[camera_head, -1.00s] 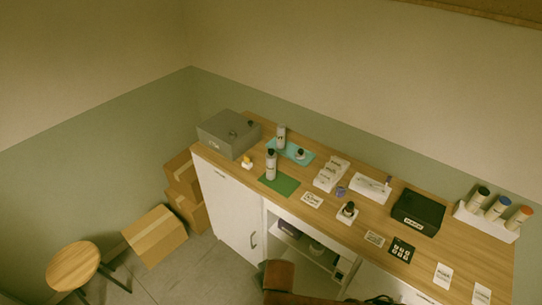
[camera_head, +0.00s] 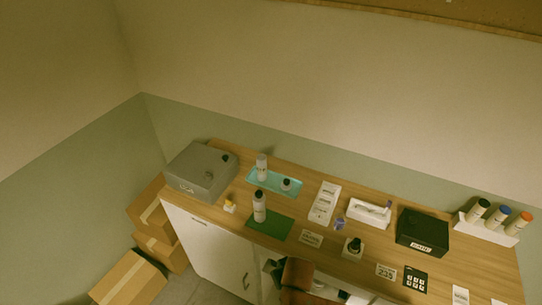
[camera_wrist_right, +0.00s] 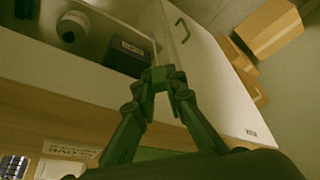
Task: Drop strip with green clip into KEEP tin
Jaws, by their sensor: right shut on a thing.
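My right gripper (camera_wrist_right: 157,78) shows in the right wrist view with its fingertips together, in front of the cabinet below the counter. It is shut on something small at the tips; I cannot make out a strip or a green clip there. In the head view part of my arm shows at the bottom edge, low in front of the counter. No container's label reads clearly as KEEP. A grey box (camera_head: 201,171) with a small front label stands at the counter's left end. A black box (camera_head: 423,232) with a white label stands at the right. My left gripper is not in view.
On the wooden counter are a teal tray (camera_head: 262,184) with two bottles, a green mat (camera_head: 274,228) with a bottle, a white holder (camera_head: 370,215), small cards and a bottle rack (camera_head: 485,232) at the right. Cardboard boxes (camera_head: 128,279) stand left of the cabinet.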

